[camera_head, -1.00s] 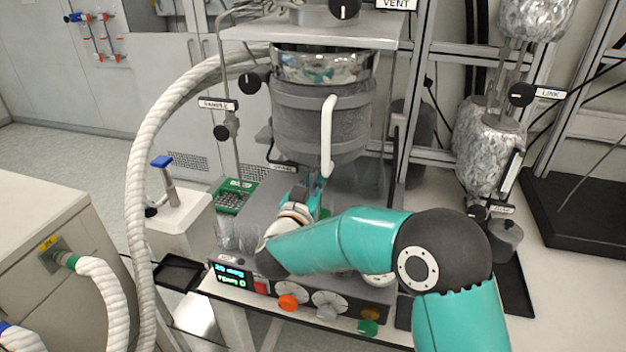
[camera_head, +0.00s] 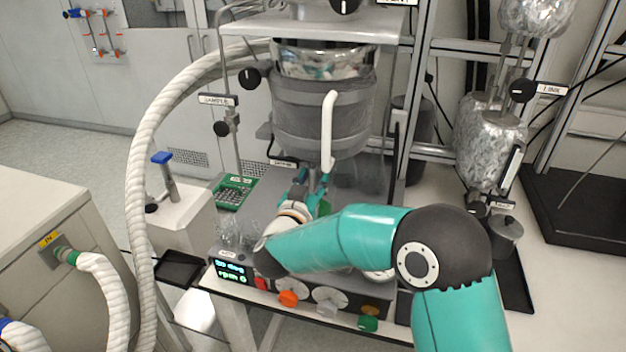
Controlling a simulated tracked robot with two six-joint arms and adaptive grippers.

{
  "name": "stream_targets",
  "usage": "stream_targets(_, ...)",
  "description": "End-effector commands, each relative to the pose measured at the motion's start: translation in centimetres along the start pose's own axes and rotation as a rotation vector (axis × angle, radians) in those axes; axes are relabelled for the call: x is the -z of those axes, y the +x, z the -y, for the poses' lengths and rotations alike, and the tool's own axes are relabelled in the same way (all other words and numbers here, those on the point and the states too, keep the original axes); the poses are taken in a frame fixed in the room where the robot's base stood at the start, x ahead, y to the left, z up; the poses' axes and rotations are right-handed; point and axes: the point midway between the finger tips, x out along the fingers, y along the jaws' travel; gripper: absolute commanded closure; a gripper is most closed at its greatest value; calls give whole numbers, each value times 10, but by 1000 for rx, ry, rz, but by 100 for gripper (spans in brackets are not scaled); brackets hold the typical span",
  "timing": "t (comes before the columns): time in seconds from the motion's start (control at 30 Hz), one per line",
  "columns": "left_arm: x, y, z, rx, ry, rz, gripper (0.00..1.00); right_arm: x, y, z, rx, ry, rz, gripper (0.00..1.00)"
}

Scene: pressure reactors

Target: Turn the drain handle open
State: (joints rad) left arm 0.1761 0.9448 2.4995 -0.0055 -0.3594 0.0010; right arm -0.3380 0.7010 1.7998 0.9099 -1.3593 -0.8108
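The reactor vessel (camera_head: 298,125), wrapped in dark grey, stands under a metal plate. A white curved handle-like bar (camera_head: 328,125) hangs down its front. A small label (camera_head: 283,163) sits under the vessel at left; its text is too small to read surely. My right gripper (camera_head: 314,180) is just below the vessel, by the lower end of the white bar. Its two teal fingers look apart. Whether they touch the bar or anything between them, I cannot tell. No separate drain handle can be made out; the gripper and arm hide part of that area. My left gripper is out of view.
A thick white hose (camera_head: 150,130) arches at left. A green tray (camera_head: 234,192) and glass beakers (camera_head: 232,235) stand left of my arm. The control panel with orange knob (camera_head: 288,298) lies below it. Foil-wrapped vessels (camera_head: 490,145) stand at right.

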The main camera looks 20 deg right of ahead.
Motion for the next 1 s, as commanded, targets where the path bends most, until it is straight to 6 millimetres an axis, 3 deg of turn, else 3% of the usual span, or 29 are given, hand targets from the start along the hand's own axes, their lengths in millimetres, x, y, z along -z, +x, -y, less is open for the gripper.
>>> stream_targets(0.6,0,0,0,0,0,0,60,-2,-104,1,4,-2,3,61)
stream_targets(1.0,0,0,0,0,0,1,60,-2,-114,0,2,-3,3,61)
